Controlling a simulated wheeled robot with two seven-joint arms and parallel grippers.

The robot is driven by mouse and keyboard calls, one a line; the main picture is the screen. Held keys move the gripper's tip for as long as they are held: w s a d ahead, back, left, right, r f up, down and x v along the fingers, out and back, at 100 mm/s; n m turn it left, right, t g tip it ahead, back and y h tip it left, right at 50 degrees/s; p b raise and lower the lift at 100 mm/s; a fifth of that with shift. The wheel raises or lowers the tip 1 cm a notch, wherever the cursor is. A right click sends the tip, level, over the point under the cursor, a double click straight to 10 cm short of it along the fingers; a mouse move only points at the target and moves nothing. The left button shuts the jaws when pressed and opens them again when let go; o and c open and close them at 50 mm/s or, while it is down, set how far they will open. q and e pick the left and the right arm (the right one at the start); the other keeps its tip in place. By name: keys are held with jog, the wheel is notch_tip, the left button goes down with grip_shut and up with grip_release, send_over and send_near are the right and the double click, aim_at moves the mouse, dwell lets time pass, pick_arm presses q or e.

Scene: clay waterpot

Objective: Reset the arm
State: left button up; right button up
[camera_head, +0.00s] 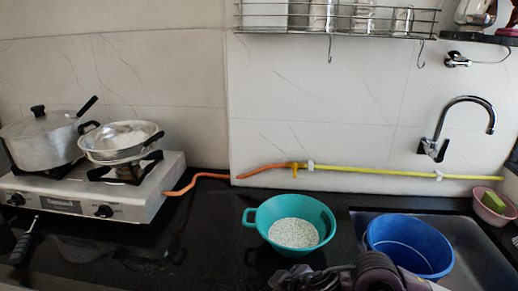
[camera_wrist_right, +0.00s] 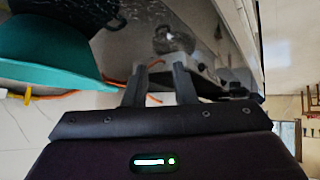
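The task names only the arm. My right arm comes in at the bottom of the head view, and its dark gripper (camera_head: 300,277) is just in front of the teal colander (camera_head: 262,215), low in the picture. In the right wrist view the two fingers of my right gripper (camera_wrist_right: 160,72) stand apart with nothing between them. The colander (camera_wrist_right: 50,72) shows at the left there, beside the fingers. It holds white grains (camera_head: 293,233).
A gas stove (camera_head: 150,195) with a lidded pot (camera_head: 40,138) and a steel pan (camera_head: 120,138) stands left. A blue tub (camera_head: 410,245) sits in the sink (camera_head: 475,250) under the tap (camera_head: 465,103). A dark handled tool (camera_head: 22,247) lies front left. Bare black counter lies left of the colander.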

jog(key=s+a+r+m+t+y, duration=0.1)
jog(key=s+a+r+t, duration=0.1)
jog(key=a+r, duration=0.25)
jog(key=s+d+f+m+g+h, duration=0.35)
jog(key=s+d+f, duration=0.25)
jog(key=d, duration=0.5)
jog(key=s+d+f+m+g+h, duration=0.2)
jog(key=s+d+f+m+h, duration=0.15)
jog(key=s+d+f, duration=0.45)
notch_tip(320, 180, down, 26)
jog(key=w+d+g, duration=0.1)
jog(key=w+d, duration=0.1)
jog(key=s+d+f, duration=0.2)
jog(key=s+f, duration=0.8)
jog(key=s+d+f+g, duration=0.1)
jog(key=s+d+f, duration=0.1)
jog(key=s+f, duration=0.8)
jog(key=shift+s, duration=0.45)
jog(key=shift+r, duration=0.1)
